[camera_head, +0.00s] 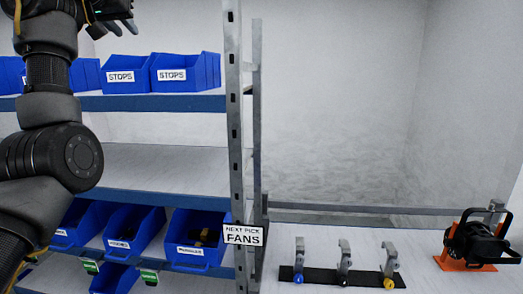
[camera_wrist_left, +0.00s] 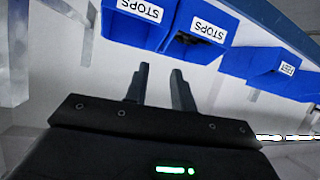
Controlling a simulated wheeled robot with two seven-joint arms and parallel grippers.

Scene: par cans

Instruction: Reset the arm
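My left arm rises along the left side of the head view, bent upward, with my left gripper (camera_head: 112,22) at the top edge, partly cut off. It is above and in front of the upper shelf with the blue STOPS bins (camera_head: 185,72). In the left wrist view the two dark fingers of my left gripper (camera_wrist_left: 160,70) stand apart with nothing between them. The STOPS bins (camera_wrist_left: 200,30) show upside down beyond the fingertips, apart from them. My right arm and right gripper are in neither view.
Lower blue bins (camera_head: 200,240) sit below a bare middle shelf (camera_head: 160,167). At right, clamps on a black strip (camera_head: 330,277) and a black lamp (camera_head: 478,242) rest on a light bench.

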